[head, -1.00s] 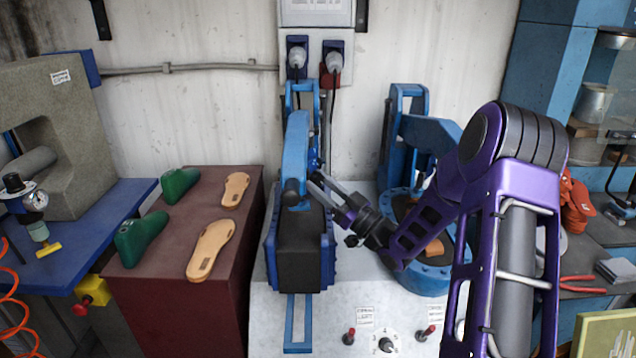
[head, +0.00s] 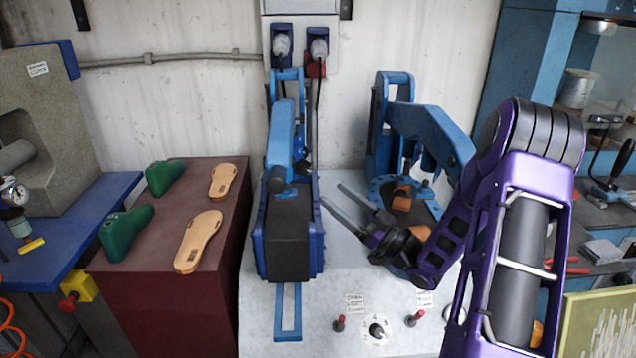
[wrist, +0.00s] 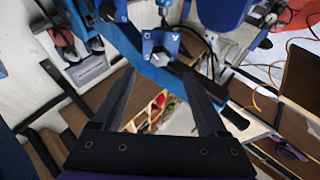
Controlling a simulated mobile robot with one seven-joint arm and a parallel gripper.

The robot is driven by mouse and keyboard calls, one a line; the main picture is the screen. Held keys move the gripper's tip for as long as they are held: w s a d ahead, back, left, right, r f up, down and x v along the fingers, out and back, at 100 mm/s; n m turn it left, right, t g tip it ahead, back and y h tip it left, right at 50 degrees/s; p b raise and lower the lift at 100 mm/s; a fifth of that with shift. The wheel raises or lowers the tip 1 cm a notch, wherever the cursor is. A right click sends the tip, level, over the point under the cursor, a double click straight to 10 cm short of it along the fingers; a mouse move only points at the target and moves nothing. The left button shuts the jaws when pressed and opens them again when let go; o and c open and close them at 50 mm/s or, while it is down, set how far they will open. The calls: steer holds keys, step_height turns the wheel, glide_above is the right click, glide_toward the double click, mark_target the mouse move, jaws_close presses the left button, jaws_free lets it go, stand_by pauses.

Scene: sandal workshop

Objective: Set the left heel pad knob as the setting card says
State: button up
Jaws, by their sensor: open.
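The left press has a blue lever arm (head: 283,140) above a dark block in a blue frame (head: 262,245). A small dark blue knob-like part (head: 303,167) sits at the right side of its arm; I cannot read its setting. My gripper (head: 335,196) is open and empty, just right of the left press, its fingers pointing up and left towards it. In the wrist view my gripper (wrist: 158,88) shows spread fingers, with a blue part bearing a white mark (wrist: 160,44) beyond them. No setting card is readable in these frames.
A second blue press (head: 395,110) stands to the right, behind my gripper. On the white bench front are a numbered dial (head: 377,330), red-tipped switches (head: 339,323) and small labels (head: 355,302). Soles (head: 198,242) and green lasts (head: 126,232) lie on the maroon stand at left.

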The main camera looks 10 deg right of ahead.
steer(key=v, duration=0.7)
stand_by(0.3)
